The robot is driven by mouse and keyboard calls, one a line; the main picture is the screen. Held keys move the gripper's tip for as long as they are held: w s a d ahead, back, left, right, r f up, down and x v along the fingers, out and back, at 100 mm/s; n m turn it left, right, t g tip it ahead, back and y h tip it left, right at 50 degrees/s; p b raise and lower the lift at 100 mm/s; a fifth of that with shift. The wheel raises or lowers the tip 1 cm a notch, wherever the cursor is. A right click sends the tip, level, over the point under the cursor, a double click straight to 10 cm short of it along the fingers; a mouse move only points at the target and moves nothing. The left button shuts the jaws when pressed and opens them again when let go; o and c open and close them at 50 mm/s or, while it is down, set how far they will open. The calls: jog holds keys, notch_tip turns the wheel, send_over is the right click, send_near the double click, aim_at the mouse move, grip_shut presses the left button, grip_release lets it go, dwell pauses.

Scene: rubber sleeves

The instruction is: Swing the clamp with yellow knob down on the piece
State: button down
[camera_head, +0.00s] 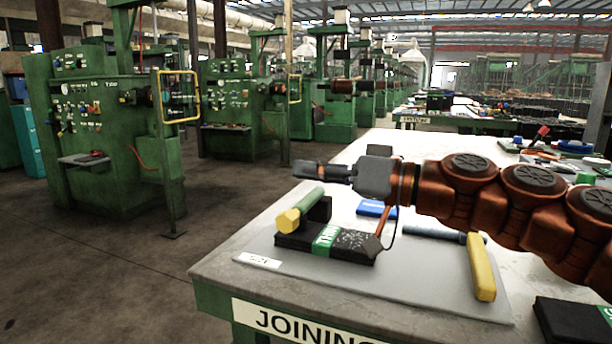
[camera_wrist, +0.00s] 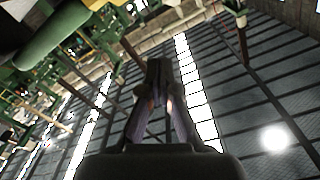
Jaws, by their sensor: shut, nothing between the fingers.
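The clamp's green arm (camera_head: 306,203) ends in a yellow knob (camera_head: 288,220) at the near left of the table in the head view. It stands above the left end of the black piece (camera_head: 354,243), with a dark block under it, and the knob seems clear of the piece. The green arm (camera_wrist: 52,36) also shows at the upper left of the wrist view. My gripper (camera_head: 300,168) is just above and behind the green arm's far end, pointing left. Its fingers (camera_wrist: 158,68) are shut and empty. I cannot tell whether they touch the arm.
A grey mat (camera_head: 410,286) bears the piece. A yellow bar (camera_head: 481,267) stands at its right, and a blue item (camera_head: 375,209) lies behind the piece. A black block (camera_head: 572,322) is at the right front. Left of the table is open floor (camera_head: 110,275).

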jog(key=r+p+v, duration=0.1)
jog(key=v, duration=0.9)
jog(key=shift+d+r+p, duration=0.15)
jog(key=shift+d+p, duration=0.05)
jog(key=shift+p, duration=0.2)
jog(key=shift+s, duration=0.1)
